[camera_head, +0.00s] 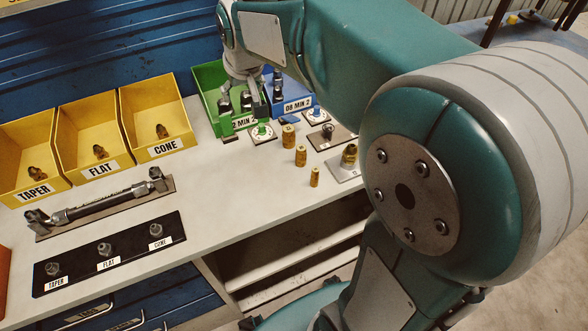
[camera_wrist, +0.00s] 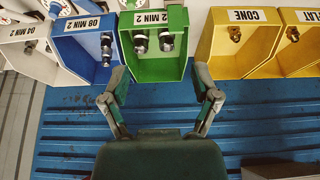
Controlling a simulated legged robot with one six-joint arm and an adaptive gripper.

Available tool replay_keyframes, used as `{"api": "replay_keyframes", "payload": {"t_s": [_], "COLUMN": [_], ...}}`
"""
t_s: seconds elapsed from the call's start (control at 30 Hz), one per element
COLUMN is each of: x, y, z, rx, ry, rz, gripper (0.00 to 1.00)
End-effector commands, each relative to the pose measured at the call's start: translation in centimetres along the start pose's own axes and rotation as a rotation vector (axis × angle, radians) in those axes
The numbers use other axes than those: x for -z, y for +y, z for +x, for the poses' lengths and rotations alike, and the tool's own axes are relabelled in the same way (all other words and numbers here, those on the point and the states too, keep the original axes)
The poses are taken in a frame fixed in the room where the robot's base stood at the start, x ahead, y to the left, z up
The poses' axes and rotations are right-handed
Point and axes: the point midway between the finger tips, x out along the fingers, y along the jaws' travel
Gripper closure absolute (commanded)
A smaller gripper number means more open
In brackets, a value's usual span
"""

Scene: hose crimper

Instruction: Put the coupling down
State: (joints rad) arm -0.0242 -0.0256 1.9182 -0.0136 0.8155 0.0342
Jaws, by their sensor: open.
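The green bin (camera_head: 206,92), with a label ending "2 MIN 2", stands at the back of the bench. My gripper (camera_head: 243,86) is over it. In the wrist view my gripper (camera_wrist: 160,80) is open, its two fingers spread apart near the green bin (camera_wrist: 151,72). Nothing shows between the fingers. Two dark-and-silver couplings (camera_wrist: 140,44) (camera_wrist: 166,40) are inside the green bin, apart from the fingertips. Dark couplings (camera_head: 246,100) also show there in the head view, partly hidden by the gripper. I cannot tell which one the task means.
A blue bin (camera_head: 302,101) adjoins the green one. Yellow bins marked TAPER (camera_head: 34,192), FLAT (camera_head: 100,168) and CONE (camera_head: 165,149) stand to the left. A hose (camera_head: 100,203) lies on a tray. Brass pieces (camera_head: 300,156) stand to the right.

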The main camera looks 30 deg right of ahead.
Motion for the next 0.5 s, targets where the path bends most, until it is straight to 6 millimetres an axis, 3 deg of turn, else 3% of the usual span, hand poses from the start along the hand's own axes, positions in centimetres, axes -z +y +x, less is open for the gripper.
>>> {"api": "replay_keyframes", "payload": {"t_s": [0.03, 0.2, 0.5], "x": [-1.6, -6.9, -16.9], "y": [0.1, 0.5, 0.9], "z": [-1.5, -5.0, -8.1], "rx": [0.000, 0.000, 0.000], "ry": [0.009, 0.024, 0.050], "rz": [0.000, -0.001, -0.001], "gripper": [0.21, 0.21, 0.21]}}
